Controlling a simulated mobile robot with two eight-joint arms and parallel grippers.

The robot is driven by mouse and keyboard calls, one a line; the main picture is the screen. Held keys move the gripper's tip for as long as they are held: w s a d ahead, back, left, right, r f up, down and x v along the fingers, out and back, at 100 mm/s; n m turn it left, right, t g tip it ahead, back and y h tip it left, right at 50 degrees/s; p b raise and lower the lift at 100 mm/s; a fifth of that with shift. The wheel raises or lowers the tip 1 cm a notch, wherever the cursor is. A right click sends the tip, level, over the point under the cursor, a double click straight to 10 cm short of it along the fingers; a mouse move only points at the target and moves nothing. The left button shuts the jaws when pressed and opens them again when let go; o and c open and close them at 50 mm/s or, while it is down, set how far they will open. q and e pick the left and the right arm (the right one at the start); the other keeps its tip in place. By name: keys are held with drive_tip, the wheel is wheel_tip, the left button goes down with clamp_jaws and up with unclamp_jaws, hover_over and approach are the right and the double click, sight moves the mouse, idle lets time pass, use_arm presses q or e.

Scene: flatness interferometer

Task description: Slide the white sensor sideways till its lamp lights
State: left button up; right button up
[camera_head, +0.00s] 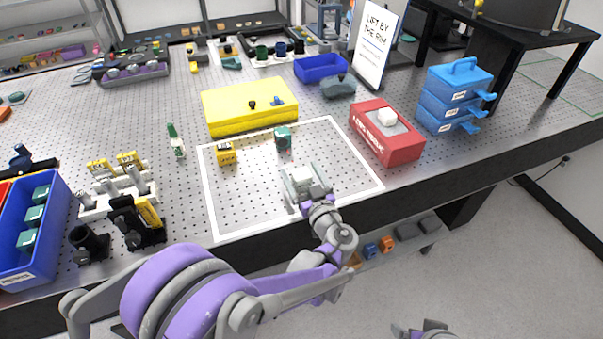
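A small pale white-grey block, which looks like the white sensor (301,176), is at my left gripper (303,181), inside the white outlined area of the perforated table. The gripper's fingers appear on either side of it, but I cannot tell whether they touch it. No lit lamp can be made out on it. A teal block (283,138) stands just behind it, and a yellow block (226,153) stands to the left. My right gripper (421,330) shows only partly at the bottom edge, away from the table, and its opening is unclear.
A yellow case (250,105) lies behind the outlined area. A red box (376,140) with a white knob is to the right, near blue stacked drawers (455,96). A blue bin (30,235) and black mounts (135,222) are at left. The outline's front left is bare.

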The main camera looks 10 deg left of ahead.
use_arm(q)
drive_tip(key=v, duration=1)
drive_tip(key=shift+s+d+b, duration=0.3)
drive_tip(key=shift+d+b, duration=0.05)
drive_tip(key=shift+b, duration=0.05)
